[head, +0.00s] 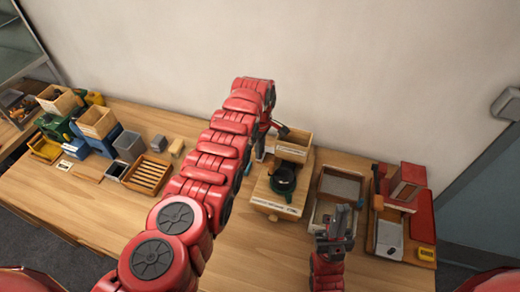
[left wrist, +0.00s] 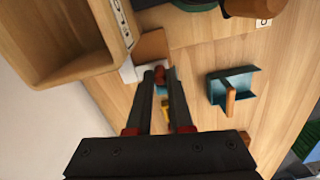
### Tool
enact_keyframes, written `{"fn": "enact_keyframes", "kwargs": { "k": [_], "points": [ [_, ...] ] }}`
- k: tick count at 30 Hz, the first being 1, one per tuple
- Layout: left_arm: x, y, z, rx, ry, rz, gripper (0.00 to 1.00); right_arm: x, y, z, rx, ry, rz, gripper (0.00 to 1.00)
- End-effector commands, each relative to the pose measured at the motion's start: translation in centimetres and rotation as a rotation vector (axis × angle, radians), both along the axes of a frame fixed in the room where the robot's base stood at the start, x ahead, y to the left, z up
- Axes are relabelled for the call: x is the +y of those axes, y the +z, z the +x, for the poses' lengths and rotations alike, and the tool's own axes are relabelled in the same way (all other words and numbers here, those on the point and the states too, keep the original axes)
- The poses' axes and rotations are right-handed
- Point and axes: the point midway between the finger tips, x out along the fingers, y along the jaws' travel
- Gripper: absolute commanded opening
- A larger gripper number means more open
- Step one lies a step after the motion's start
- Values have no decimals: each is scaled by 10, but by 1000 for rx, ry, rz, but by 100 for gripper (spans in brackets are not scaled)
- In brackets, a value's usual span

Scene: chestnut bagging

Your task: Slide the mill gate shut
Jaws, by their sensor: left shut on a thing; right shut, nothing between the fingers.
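The mill (head: 281,187) is a wooden unit with a dark round pot and a pale open wooden box behind it. My left arm reaches over the table to its left side, where my left gripper (left wrist: 160,78) is shut on a small red piece. This looks like part of the mill gate (left wrist: 151,45), a brown plate next to a white bracket, but its slide position is unclear. The wooden box (left wrist: 60,45) is at upper left in the left wrist view. My right gripper (head: 336,226) is shut and empty, over the front of the trays.
A teal scoop (left wrist: 232,88) with an orange handle lies on the table near my left gripper. Right of the mill are a grey-lined tray (head: 340,187) and a red box unit (head: 407,182). Crates, bins and a slatted tray (head: 147,175) stand at the left. The front table is mostly clear.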

Motion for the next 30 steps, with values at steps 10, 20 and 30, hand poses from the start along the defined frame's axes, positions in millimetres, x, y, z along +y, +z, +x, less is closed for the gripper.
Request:
{"fn": "enact_keyframes", "kwargs": {
  "k": [10,20,30],
  "points": [
    [-3,-1,-1,0,-1,0,0,0,-1,0,0,0,0,0],
    [-30,1,-9,-3,-1,-3,0,0,-3,0,0,0,0,0],
    [-29,0,-9,-1,-2,-2,50,0,-3,0,0,0,0,0]
  ]
}}
